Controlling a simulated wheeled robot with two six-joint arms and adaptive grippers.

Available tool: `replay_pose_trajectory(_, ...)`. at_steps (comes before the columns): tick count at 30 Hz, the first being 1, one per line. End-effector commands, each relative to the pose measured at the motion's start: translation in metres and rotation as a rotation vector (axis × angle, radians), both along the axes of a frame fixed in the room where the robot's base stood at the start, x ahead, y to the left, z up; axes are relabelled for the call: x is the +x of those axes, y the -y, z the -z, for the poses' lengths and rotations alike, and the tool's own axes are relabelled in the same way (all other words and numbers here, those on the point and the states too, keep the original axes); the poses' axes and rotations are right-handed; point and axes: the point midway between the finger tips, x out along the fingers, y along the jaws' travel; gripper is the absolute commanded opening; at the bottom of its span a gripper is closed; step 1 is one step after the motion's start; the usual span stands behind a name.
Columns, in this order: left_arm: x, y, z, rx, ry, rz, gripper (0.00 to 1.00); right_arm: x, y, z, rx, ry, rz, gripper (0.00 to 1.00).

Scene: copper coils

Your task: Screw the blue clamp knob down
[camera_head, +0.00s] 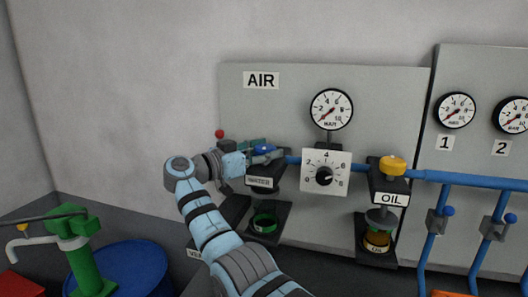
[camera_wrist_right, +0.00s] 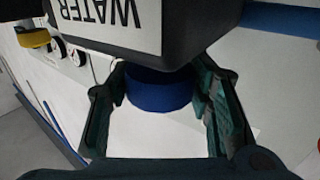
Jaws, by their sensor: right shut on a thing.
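The blue clamp knob (camera_head: 264,149) sits on top of the black unit labelled WATER (camera_head: 262,182), on the AIR panel. My right gripper (camera_head: 267,152) reaches it from the left and is shut on it. In the right wrist view the knob (camera_wrist_right: 158,92) lies between the two dark green fingers, against the WATER housing (camera_wrist_right: 175,32), which appears upside down. Part of the knob is hidden by the housing there. A bowl with a green ring (camera_head: 264,222) is below the WATER unit. My left gripper is not in view.
A white dial (camera_head: 326,173) and the OIL unit with a yellow knob (camera_head: 393,165) stand right of the WATER unit, joined by a blue pipe (camera_head: 470,181). A red-knobbed part (camera_head: 219,134) is behind my wrist. A green pump (camera_head: 75,235) and blue drum (camera_head: 128,268) are at lower left.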

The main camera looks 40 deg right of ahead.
Motion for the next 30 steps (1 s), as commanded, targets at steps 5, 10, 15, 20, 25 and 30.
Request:
replay_pose_trajectory(5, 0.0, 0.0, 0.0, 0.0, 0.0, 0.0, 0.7, 0.0, 0.0, 0.0, 0.0, 0.0, 0.001, 0.59)
replay_pose_trajectory(10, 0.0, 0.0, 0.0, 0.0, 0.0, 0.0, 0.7, 0.0, 0.0, 0.0, 0.0, 0.0, 0.0, 0.68)
replay_pose_trajectory(15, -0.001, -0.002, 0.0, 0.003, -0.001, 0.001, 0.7, 0.0, -0.001, 0.0, 0.0, 0.0, -0.001, 0.68)
replay_pose_trajectory(20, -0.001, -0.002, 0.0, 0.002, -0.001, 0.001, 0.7, 0.001, -0.018, 0.0, 0.001, 0.0, -0.003, 0.68)
replay_pose_trajectory(25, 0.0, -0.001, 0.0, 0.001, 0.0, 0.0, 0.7, 0.0, -0.064, 0.0, 0.001, -0.002, -0.005, 0.68)
replay_pose_trajectory(30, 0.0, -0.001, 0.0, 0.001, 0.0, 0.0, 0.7, 0.0, -0.104, 0.0, 0.001, -0.003, -0.003, 0.68)
